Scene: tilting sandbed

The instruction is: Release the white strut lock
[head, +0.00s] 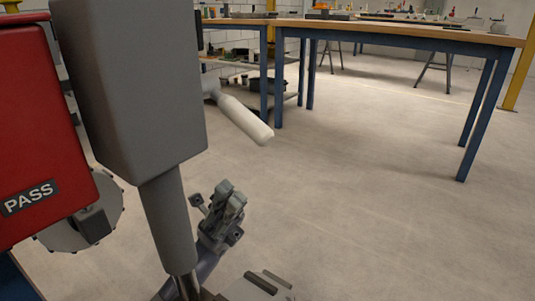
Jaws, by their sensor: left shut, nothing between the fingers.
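The white strut lock (246,119) is a rounded white handle. It sticks out to the lower right from behind the thick grey strut housing (135,85), on a grey stem. Its inner end is partly hidden by the housing. My left gripper (230,193) is below the handle and a little to its left in the picture, fingers pointing up. It is shut and empty, with a visible gap between it and the handle. My right gripper is not in the picture.
A red box marked PASS (28,130) stands at the left, with a grey toothed wheel (72,236) below it. The strut's narrower grey rod (168,225) runs down left of my gripper. A blue-legged workbench (400,31) stands behind. The floor to the right is clear.

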